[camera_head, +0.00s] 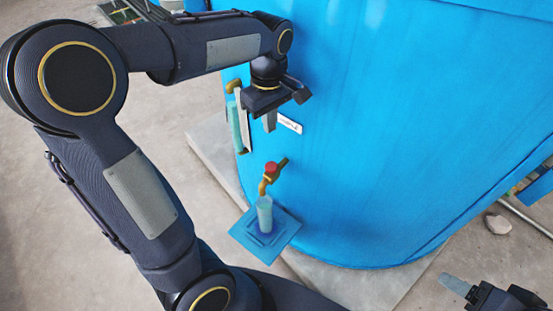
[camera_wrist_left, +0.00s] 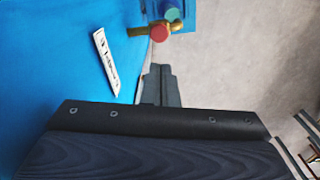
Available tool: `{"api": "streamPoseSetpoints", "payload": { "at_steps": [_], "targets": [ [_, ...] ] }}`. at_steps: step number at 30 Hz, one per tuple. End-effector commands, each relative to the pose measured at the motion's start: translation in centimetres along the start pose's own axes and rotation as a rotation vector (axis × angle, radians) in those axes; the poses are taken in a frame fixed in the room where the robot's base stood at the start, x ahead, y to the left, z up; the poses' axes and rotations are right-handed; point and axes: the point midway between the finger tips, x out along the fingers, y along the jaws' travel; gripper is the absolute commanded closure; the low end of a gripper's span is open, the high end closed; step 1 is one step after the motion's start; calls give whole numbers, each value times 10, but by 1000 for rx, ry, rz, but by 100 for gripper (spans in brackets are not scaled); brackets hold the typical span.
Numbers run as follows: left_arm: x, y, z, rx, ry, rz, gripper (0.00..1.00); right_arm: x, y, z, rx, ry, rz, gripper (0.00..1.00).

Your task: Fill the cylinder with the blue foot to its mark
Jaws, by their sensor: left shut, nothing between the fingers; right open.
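A narrow clear cylinder (camera_head: 264,214) with a pale blue-green tint stands upright on a blue plate (camera_head: 280,236) beside the tank. Its foot looks blue. The level inside and the mark are too small to tell. A brass tap (camera_head: 263,187) with a red knob (camera_head: 271,168) is right above its mouth. In the left wrist view the red knob (camera_wrist_left: 160,32) is beyond my fingertips. My left gripper (camera_head: 270,124) is shut and empty, above and apart from the tap; its fingers also show in the left wrist view (camera_wrist_left: 158,75). My right gripper (camera_head: 456,286) is open and empty at the lower right.
The big blue tank (camera_head: 390,120) fills the back right, with a white label (camera_head: 290,123) near my left gripper. A sight tube (camera_head: 236,125) with a brass fitting is left of that gripper. Concrete floor is open at the left and lower right.

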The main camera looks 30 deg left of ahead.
Motion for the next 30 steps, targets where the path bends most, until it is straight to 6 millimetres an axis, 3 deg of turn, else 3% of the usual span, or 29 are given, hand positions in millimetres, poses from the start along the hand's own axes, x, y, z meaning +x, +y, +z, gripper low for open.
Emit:
{"api": "streamPoseSetpoints", "payload": {
  "at_steps": [8,21,30],
  "targets": [
    [16,0,0,1,-1,-4,100,1,0,0,0,0,0,35],
    [105,-1,0,1,-2,-6,100,4,2,2,0,0,0,35],
    [138,0,0,1,0,-2,100,4,2,2,0,0,0,35]
  ]
}}
